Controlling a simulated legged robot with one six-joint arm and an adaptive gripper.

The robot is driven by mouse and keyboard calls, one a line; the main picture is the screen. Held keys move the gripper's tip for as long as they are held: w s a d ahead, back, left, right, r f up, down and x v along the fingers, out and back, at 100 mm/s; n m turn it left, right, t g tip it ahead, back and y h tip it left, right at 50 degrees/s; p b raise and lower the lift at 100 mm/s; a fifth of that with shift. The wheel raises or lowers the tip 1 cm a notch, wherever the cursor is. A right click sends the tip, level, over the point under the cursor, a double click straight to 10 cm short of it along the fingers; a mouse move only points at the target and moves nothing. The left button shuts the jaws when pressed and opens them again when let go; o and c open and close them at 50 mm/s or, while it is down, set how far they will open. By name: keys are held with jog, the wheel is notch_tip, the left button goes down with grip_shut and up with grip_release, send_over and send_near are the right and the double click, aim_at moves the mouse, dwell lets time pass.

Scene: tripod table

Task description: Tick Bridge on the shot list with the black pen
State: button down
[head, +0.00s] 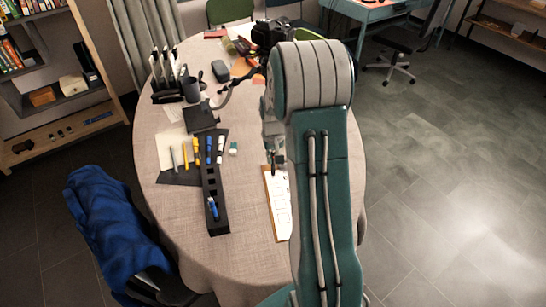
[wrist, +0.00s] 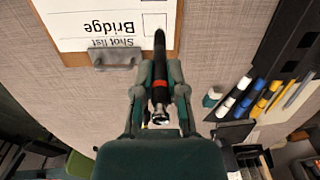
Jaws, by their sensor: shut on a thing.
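The shot list (wrist: 80,14) is a white sheet on a brown clipboard (wrist: 74,59) with a grey metal clip, upside down in the wrist view. The word Bridge stands beside a square box (wrist: 152,21); I see no mark in its visible part. My gripper (wrist: 160,92) is shut on the black pen (wrist: 160,68), which has a red band. The pen's dark tip overlaps the sheet's edge near the Bridge box; whether it touches is unclear. In the head view the clipboard (head: 268,206) lies partly behind my arm, which mostly hides my gripper.
A black tray (head: 214,188) with pens and markers lies left of the clipboard on the round table (head: 165,222). A lamp, dark cup and file rack stand farther back. Bare cloth separates tray and clipboard.

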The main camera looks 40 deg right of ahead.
jog(key=shift+f, duration=0.5)
dwell(0.6)
jog(key=shift+s+d, duration=0.3)
jog(key=shift+d, duration=0.35)
dwell(4.8)
notch_tip(320, 180, up, 7)
dwell(1.1)
